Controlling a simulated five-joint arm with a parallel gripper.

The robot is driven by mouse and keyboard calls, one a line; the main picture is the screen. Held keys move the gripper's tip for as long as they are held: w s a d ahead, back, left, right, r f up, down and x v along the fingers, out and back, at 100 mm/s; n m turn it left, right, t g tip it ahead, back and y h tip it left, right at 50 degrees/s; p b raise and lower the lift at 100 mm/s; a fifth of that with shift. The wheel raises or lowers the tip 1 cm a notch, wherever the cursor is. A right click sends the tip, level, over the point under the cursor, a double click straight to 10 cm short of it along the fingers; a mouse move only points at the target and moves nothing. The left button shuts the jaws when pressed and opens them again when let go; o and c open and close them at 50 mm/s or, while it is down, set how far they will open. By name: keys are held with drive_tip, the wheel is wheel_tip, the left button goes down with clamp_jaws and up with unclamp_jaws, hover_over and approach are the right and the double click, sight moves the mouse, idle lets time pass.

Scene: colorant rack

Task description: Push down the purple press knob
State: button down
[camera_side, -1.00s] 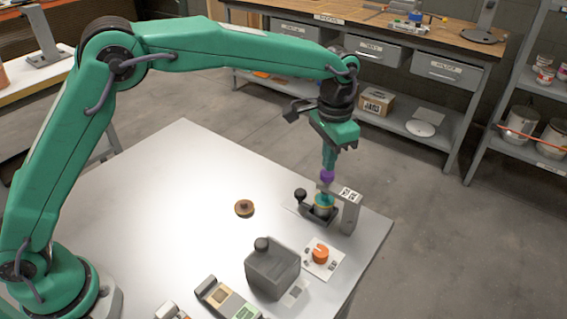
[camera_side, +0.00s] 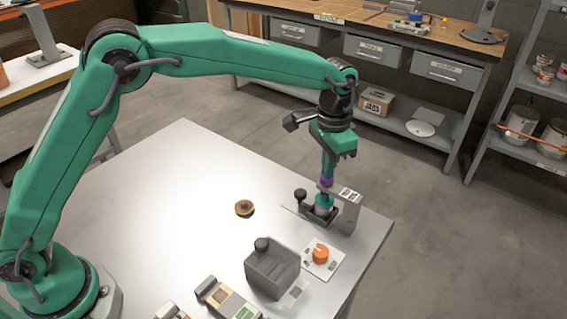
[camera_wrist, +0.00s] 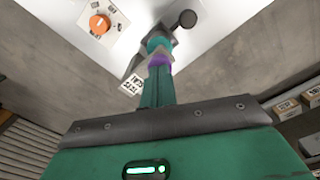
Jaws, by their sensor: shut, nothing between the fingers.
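The purple press knob (camera_side: 326,183) tops a small grey press near the table's right corner. It also shows in the wrist view (camera_wrist: 160,60), mostly covered by my fingers. My gripper (camera_side: 327,176) points down, shut and empty, with its fingertips at the top of the knob; they appear to touch it. In the wrist view the shut fingers (camera_wrist: 158,72) line up over the knob.
A black ball-ended lever (camera_side: 300,194) stands left of the press. A brown round piece (camera_side: 244,208) lies left. The table's left part (camera_side: 150,215) is clear.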

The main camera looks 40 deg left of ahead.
drive_tip(key=shift+f, duration=0.35)
drive_tip(key=shift+r, duration=0.15)
drive_tip(key=shift+r, duration=1.05)
drive_tip(key=shift+r, duration=0.1)
drive_tip(key=shift+r, duration=1.95)
